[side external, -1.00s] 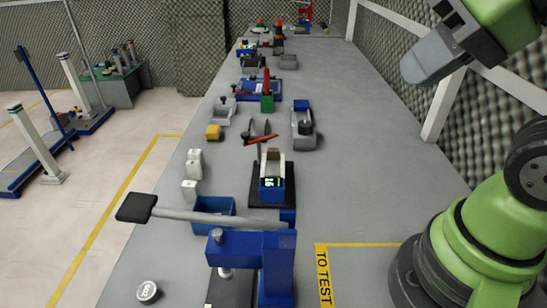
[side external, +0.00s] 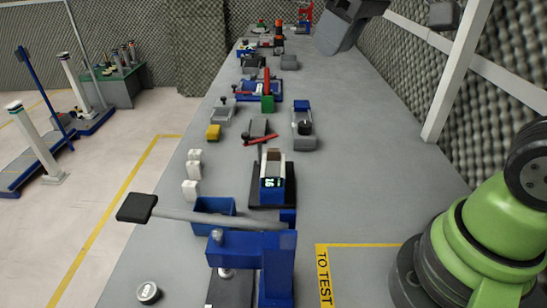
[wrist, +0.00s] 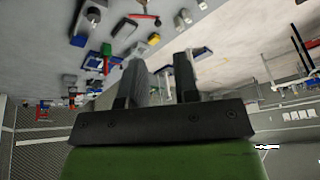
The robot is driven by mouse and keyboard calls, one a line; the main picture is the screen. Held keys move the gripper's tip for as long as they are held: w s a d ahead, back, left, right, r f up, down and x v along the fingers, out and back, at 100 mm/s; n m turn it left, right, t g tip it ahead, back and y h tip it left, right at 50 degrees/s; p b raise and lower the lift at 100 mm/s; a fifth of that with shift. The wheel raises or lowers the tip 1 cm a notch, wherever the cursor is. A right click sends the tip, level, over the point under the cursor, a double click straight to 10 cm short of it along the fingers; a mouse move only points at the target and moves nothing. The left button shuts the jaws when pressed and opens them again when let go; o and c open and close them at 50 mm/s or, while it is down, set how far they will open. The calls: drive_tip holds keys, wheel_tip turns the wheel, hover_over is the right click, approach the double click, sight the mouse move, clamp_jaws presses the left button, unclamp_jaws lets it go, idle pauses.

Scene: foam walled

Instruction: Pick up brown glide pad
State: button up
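A blue lever press (side external: 250,255) stands at the near end, its long handle reaching left. Behind it are a blue bin (side external: 213,206), a device with a lit display (side external: 271,184), white blocks (side external: 191,190) and a yellow block (side external: 213,132). The bench's right side is largely clear.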

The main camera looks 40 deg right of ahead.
drive_tip(key=w+d+f+n+g, duration=0.1)
drive_tip(key=w+f+n+g, duration=0.3)
drive_tip(key=w+f, duration=0.6)
drive_tip(key=n+h, duration=0.1)
drive_tip(key=n, duration=0.2)
hover_over(273, 149)
wheel_tip(273, 149, down, 6)
drive_tip(key=shift+n, duration=0.3)
wheel_tip(273, 149, down, 4)
drive_tip(key=shift+d+f, duration=0.1)
drive_tip(key=shift+f, duration=0.15)
wheel_tip(273, 149, down, 6)
drive_tip(key=shift+s+r, duration=0.1)
drive_tip(key=shift+r, duration=0.05)
drive_tip(key=shift+c, duration=0.3)
clamp_jaws()
